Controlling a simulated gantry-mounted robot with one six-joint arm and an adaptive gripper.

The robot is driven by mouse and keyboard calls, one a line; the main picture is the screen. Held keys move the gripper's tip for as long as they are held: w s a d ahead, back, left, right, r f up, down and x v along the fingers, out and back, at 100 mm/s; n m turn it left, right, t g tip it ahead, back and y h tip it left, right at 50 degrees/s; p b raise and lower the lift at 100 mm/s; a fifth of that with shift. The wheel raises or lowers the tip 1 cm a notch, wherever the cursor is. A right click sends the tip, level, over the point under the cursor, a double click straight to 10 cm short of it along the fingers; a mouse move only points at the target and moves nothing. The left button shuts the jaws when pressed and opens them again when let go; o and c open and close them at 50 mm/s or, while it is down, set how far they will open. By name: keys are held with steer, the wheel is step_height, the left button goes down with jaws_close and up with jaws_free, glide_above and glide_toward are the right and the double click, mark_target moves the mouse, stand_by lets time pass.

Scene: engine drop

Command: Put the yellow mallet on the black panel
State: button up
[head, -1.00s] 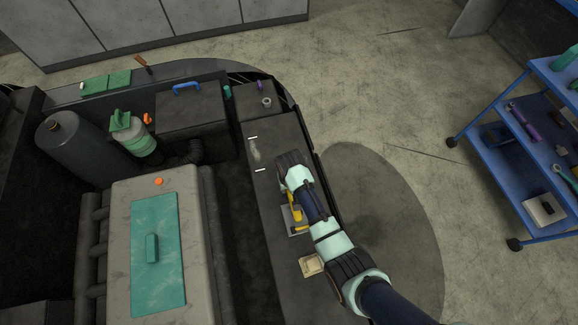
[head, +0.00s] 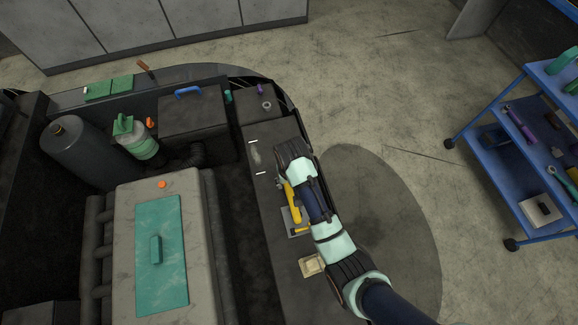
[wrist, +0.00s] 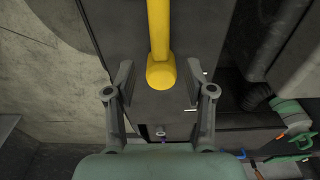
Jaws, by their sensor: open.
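The yellow mallet (head: 292,205) is partly hidden by my arm in the head view, above a dark panel (head: 268,215) along the right side of the engine bay. In the wrist view, the yellow handle (wrist: 159,40) runs down from the top edge and its rounded end lies between my fingers. My gripper (wrist: 157,82) is open, with one finger on each side of the handle and a visible gap on both sides. The head view shows my gripper (head: 281,184) only partly, beside the handle's upper end.
A small beige tray (head: 312,264) lies on the panel's lower part. A grey engine cover with a teal plate (head: 160,255) is to the left. A blue tool cart (head: 520,150) is far right.

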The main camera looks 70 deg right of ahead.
steer(key=shift+a+r, duration=0.1)
steer(key=shift+r, duration=0.85)
steer(key=w+a+r+n+t+h, duration=0.2)
steer(key=w+a+r+n+t, duration=0.5)
steer(key=w+a+r, duration=0.95)
steer(key=s+a+r+n+t+y, duration=0.1)
steer(key=a+r+n+t+y, duration=0.15)
steer(key=a+r, duration=0.5)
steer(key=s+a+r+n+t+y, duration=0.1)
steer(key=a+r+n+t, duration=0.2)
steer(key=a, duration=0.8)
step_height(320, 180, up, 20)
steer(key=p, duration=1.9)
steer(key=shift+d+m+p, duration=0.35)
steer(key=shift+d, duration=0.05)
steer(key=shift+h, duration=0.25)
